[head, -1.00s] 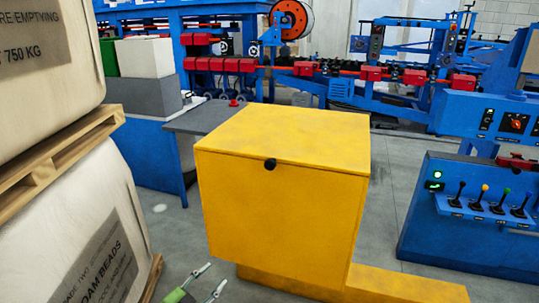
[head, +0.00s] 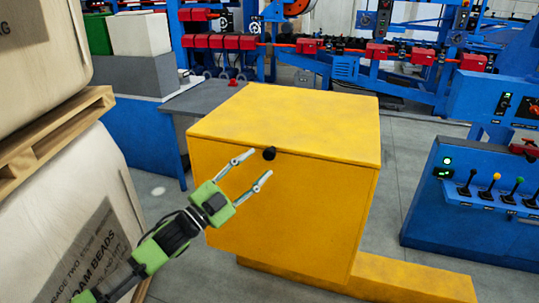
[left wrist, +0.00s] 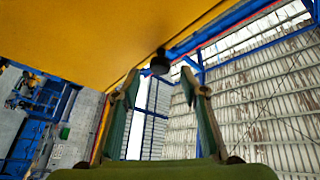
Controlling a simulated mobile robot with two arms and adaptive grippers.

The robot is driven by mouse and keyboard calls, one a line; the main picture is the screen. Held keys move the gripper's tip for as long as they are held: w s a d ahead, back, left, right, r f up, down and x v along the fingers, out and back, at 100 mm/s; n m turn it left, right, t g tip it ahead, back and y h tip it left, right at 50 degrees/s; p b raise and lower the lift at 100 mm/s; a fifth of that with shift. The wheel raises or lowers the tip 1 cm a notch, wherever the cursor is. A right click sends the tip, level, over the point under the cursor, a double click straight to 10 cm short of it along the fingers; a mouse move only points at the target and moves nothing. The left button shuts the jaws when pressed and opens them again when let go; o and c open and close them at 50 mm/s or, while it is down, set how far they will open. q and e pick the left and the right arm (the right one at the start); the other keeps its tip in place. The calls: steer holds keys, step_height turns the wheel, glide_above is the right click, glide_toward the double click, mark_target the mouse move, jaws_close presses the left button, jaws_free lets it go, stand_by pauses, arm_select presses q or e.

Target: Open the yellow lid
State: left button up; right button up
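The yellow lid (head: 290,118) lies shut on top of the yellow box (head: 285,215). A black round knob (head: 269,154) sits at the lid's front edge, and it also shows in the left wrist view (left wrist: 160,63). My left gripper (head: 253,168) is open and empty in front of the box's front face. Its two fingers point up and right toward the knob. In the left wrist view, the knob appears just beyond and between the spread fingertips (left wrist: 160,82), apart from both. My right gripper is in neither view.
Large white sacks (head: 75,205) on a wooden pallet (head: 50,145) stand close on the left. A blue lever console (head: 475,205) stands at the right. A grey table (head: 205,97) is behind the box. A low yellow base (head: 410,275) juts out right.

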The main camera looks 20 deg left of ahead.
mark_target(267, 156)
arm_select(q)
steer(key=x, duration=0.6)
jaws_close()
